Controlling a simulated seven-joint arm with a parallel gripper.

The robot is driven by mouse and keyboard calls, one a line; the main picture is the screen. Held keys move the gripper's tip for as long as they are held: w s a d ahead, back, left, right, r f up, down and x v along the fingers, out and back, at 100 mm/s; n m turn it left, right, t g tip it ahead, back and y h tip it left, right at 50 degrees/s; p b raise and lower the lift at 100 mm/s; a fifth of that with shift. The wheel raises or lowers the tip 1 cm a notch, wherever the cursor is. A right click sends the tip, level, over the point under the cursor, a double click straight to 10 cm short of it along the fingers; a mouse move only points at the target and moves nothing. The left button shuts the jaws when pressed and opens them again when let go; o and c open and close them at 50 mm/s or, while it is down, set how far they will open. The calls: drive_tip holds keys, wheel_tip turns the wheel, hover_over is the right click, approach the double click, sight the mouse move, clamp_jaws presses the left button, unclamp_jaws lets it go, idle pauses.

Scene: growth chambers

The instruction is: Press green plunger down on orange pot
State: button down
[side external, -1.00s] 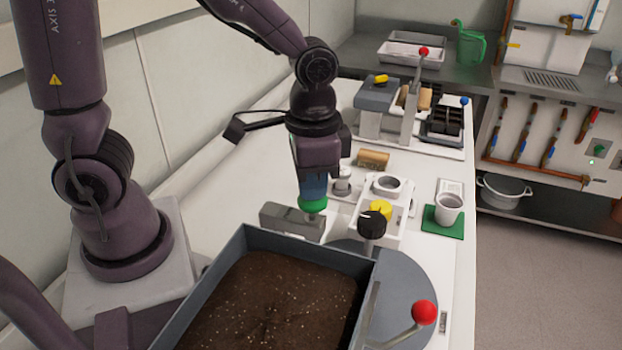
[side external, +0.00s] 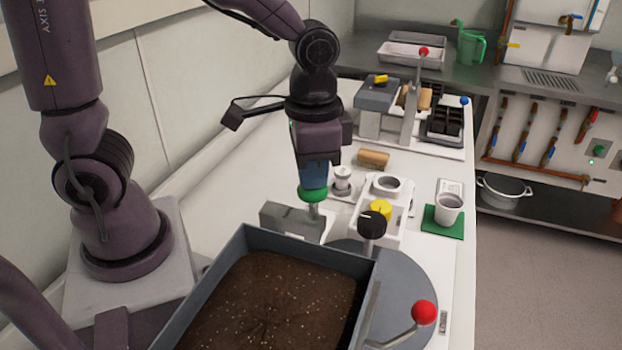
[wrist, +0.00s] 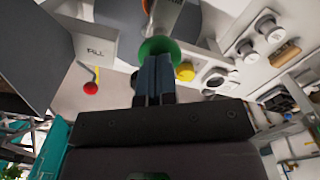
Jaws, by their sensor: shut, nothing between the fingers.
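The green plunger knob (side external: 313,194) sits on a thin metal shaft above a grey block (side external: 290,221) beside the soil bin. It also shows in the wrist view (wrist: 159,47), just past my fingertips. My gripper (side external: 313,182) points down over the knob, shut and empty. Its fingertips (wrist: 154,62) look to be at the top of the knob; I cannot tell whether they touch it. The orange pot is not clearly visible; only a small orange patch shows beyond the knob at the wrist view's top edge.
A soil-filled grey bin (side external: 246,238) stands in front, with a red-ball lever (side external: 424,312) at its right. A black knob (side external: 372,224) and a yellow knob (side external: 380,209) are close to the plunger's right. A white cup (side external: 449,207) stands on a green mat (side external: 436,226).

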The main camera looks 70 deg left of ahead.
wheel_tip(320, 180, up, 8)
idle(0.6)
drive_tip(key=s+a+r+n+t, duration=0.3)
drive_tip(key=s+a+t, duration=0.2)
drive_tip(key=s, duration=0.2)
drive_tip(key=shift+a+t, duration=0.15)
drive_tip(key=shift+t, duration=0.15)
idle(0.9)
drive_tip(key=shift+w+d+f+m+g, duration=0.5)
drive_tip(key=shift+w+d+f+g, duration=0.45)
drive_tip(key=shift+w+f, duration=0.3)
drive_tip(key=shift+w+d+f+m+g, duration=0.5)
drive_tip(key=shift+w+d+f+g, duration=0.45)
drive_tip(key=shift+f, duration=0.5)
drive_tip(key=shift+w+d+f+m+g, duration=0.5)
drive_tip(key=shift+w+d+f+g, duration=0.35)
drive_tip(key=shift+w+f, duration=0.45)
